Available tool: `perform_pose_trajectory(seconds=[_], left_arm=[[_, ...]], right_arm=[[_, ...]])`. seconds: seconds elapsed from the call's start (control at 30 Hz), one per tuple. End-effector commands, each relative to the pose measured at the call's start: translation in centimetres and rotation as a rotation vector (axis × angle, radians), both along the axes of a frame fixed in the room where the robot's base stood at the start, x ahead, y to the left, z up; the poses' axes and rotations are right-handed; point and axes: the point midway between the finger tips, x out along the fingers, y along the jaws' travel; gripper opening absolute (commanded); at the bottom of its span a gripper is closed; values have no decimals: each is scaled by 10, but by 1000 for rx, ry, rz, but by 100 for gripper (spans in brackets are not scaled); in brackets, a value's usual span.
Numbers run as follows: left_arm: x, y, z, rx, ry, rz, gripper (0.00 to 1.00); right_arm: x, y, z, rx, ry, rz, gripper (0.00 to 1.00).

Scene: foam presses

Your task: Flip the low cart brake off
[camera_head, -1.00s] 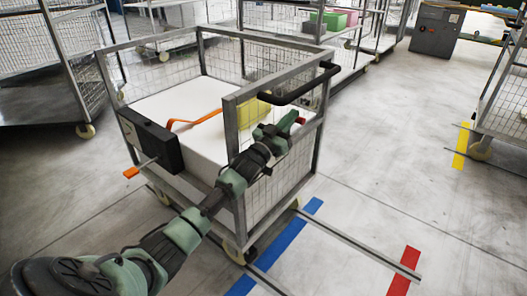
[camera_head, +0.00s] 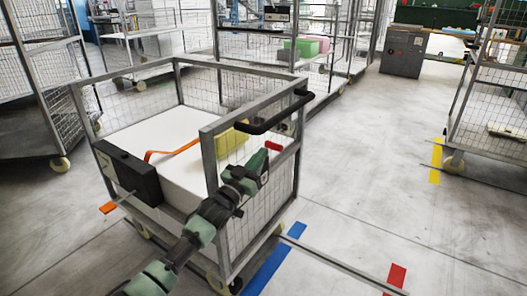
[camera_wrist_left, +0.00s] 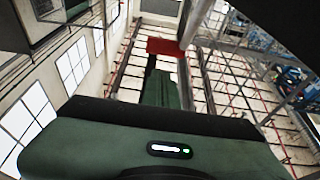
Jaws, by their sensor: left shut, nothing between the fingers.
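The low cart (camera_head: 205,131) is a grey mesh-sided cart holding a large white block (camera_head: 165,135). My left gripper (camera_head: 264,163) is shut and empty at the cart's right side, below the black push handle (camera_head: 262,126). A small red piece (camera_head: 273,146) is at its tip. In the left wrist view the red piece (camera_wrist_left: 166,47) is just beyond the green gripper (camera_wrist_left: 163,90); I cannot tell whether they touch. A black box (camera_head: 128,172) on the cart's left front has a rod with an orange tip (camera_head: 108,208). I cannot tell which part is the brake. My right gripper is out of view.
A yellow block (camera_head: 226,141) and an orange curved strip (camera_head: 172,150) are in the cart. Other mesh carts stand behind and at the right (camera_head: 490,95). Blue (camera_head: 270,268), red (camera_head: 396,279) and yellow floor marks lie around. Open floor is to the right.

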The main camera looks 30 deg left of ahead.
Motion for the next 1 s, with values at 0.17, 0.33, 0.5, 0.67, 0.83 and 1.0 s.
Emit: perform_pose_trajectory(seconds=[0.17,0.33,0.5,0.67,0.83,1.0], left_arm=[[-20,2,-6,0,0,0,0],[-26,2,-7,0,-1,-1,0],[-26,2,-7,0,-2,0,0],[-26,2,-7,0,-1,0,0],[-26,2,-9,-1,2,0,0],[-30,-7,-45,3,91,13,0]], right_arm=[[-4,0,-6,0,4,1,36],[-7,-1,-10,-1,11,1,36],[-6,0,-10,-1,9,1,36],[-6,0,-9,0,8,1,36],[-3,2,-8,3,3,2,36],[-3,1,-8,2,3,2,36]])
